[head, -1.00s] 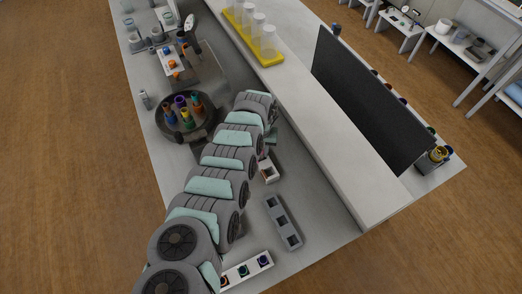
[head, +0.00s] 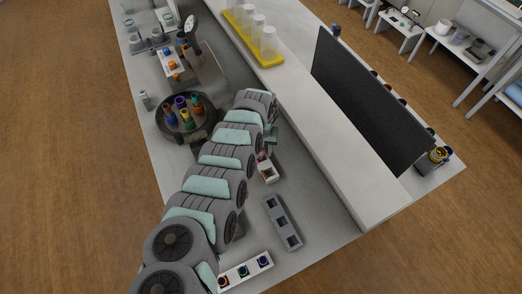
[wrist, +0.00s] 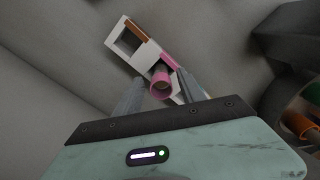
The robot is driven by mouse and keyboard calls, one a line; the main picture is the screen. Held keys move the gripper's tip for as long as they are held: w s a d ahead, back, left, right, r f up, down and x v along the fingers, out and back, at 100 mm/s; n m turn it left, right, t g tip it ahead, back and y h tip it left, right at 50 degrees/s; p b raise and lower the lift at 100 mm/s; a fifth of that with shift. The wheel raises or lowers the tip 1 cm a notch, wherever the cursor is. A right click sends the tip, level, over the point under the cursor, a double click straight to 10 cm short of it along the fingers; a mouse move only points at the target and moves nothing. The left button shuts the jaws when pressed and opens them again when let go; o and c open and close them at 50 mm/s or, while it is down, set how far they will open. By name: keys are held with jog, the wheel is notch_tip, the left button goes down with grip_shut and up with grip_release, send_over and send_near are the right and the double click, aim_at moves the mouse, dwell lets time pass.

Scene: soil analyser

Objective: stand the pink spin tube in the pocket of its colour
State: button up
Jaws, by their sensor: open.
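A white block with square pockets (wrist: 115,28) lies below my gripper in the wrist view. One pocket with a brown strip beside it is empty. The pink spin tube (wrist: 162,84) stands at the part of the block with the pink strip, its open mouth towards the camera; its lower end and how deep it sits are hidden. My gripper (wrist: 158,84) is open, with one finger on each side of the tube. In the head view the white block (head: 270,177) shows beside my arm, with a pink spot at its upper end; my fingers are hidden there.
A grey block with pockets (head: 281,222) and a white rack with coloured pockets (head: 232,276) lie nearby. A dark round rotor (head: 166,128) holding several coloured tubes stands to the left. A raised white ledge (head: 320,140) runs along the right.

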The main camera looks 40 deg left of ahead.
jog(key=r, duration=1)
jog(key=shift+a+r+p, duration=0.2)
jog(key=shift+r+p, duration=0.05)
jog(key=shift+p, duration=0.15)
jog(key=shift+d+r, duration=0.15)
jog(key=shift+r, duration=0.15)
